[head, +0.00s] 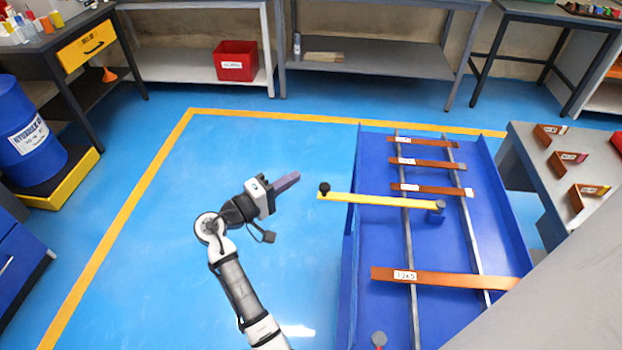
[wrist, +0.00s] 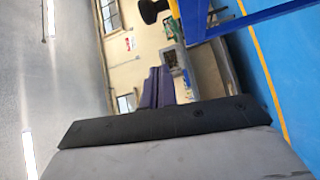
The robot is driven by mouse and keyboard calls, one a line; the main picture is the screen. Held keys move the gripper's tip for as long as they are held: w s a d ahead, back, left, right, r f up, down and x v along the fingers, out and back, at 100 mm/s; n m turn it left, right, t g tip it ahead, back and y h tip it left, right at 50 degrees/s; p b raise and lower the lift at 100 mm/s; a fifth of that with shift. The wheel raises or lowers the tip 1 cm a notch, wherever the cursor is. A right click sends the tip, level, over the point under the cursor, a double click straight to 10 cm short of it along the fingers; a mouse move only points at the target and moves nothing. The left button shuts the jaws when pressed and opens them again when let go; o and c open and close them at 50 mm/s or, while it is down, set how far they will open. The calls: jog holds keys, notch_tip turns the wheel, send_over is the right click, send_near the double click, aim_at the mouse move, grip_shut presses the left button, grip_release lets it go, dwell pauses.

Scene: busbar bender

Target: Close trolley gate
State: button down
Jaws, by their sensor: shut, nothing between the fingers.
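The blue trolley (head: 384,225) stands at the right of the head view. Its gate is a yellow bar (head: 375,200). The bar runs from a grey-capped blue post (head: 437,212) inside the trolley out past the trolley's left side. A black knob (head: 324,187) sits on its free left end. My gripper (head: 292,180) is shut and empty, just left of the knob and apart from it. In the wrist view, the shut fingers (wrist: 160,85) point toward the far wall.
Several labelled copper bars (head: 430,276) lie across two rails in the trolley. Another grey-capped post (head: 379,338) is at its near end. A grey table (head: 530,150) is to the right. Blue floor (head: 180,220) left of the trolley is clear.

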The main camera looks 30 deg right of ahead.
jog(key=shift+s+d+f+p, duration=0.1)
jog(key=shift+s+d+p, duration=0.6)
jog(key=shift+d, duration=0.35)
jog(key=shift+s+d+p, duration=0.5)
jog(key=shift+s+d, duration=0.3)
jog(key=shift+d, duration=0.2)
jog(key=shift+s+d+f, duration=0.1)
